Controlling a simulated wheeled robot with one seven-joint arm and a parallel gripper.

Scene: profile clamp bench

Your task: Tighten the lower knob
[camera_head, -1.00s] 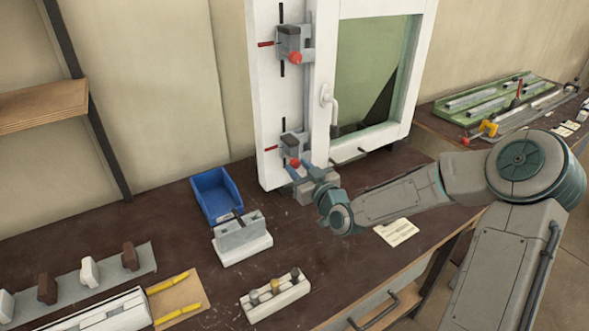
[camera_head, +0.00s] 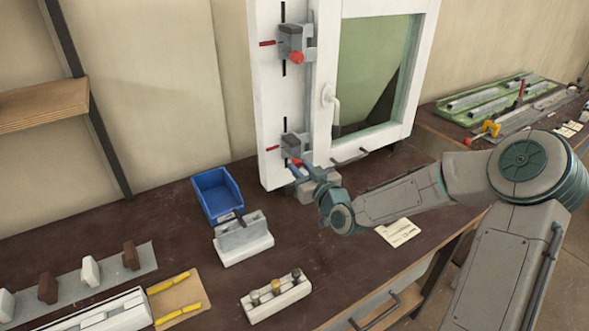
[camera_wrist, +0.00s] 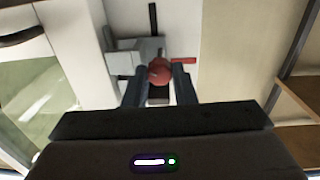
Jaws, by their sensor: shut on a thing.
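The lower clamp (camera_head: 291,146) is a grey block on the white window frame's upright, with a red pointer on its left. Its red knob shows between my fingers in the wrist view (camera_wrist: 159,72). My gripper (camera_head: 298,166) is shut on this lower knob, one dark finger on each side. In the head view the fingers hide most of the knob. The upper clamp (camera_head: 291,38) has its own red knob (camera_head: 297,57), clear of my gripper.
The window handle (camera_head: 329,96) is right of the clamps. A blue bin (camera_head: 216,195), a grey-white block fixture (camera_head: 243,240) and a holder with several small knobs (camera_head: 275,298) stand on the dark bench. A paper label (camera_head: 397,232) lies below my arm.

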